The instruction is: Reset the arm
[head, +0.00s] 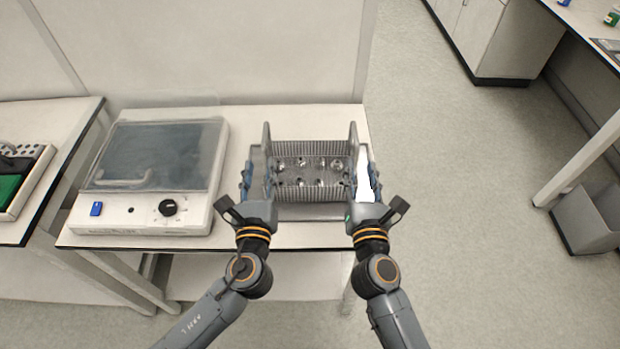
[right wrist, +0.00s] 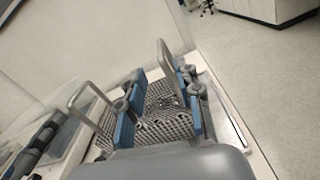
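A grey metal rack (head: 309,190) with finned sides and several shiny reactor fittings inside stands on the white table. Upright handles rise at its left end (head: 266,140) and right end (head: 353,138). My left gripper (head: 257,178) is at the rack's left end, its fingers apart. My right gripper (head: 362,178) is at the right end; in the right wrist view its blue-padded fingers (right wrist: 160,112) are spread wide with the rack showing between them. No pad is seen pressed on a handle. Contact with the rack's ends cannot be told.
A white device with a clear lid (head: 158,155), a blue switch and a black knob stands on the table left of the rack. A side table (head: 60,120) holds a tray (head: 22,180) farther left. Open floor (head: 470,190) lies right, with a grey bin (head: 588,215).

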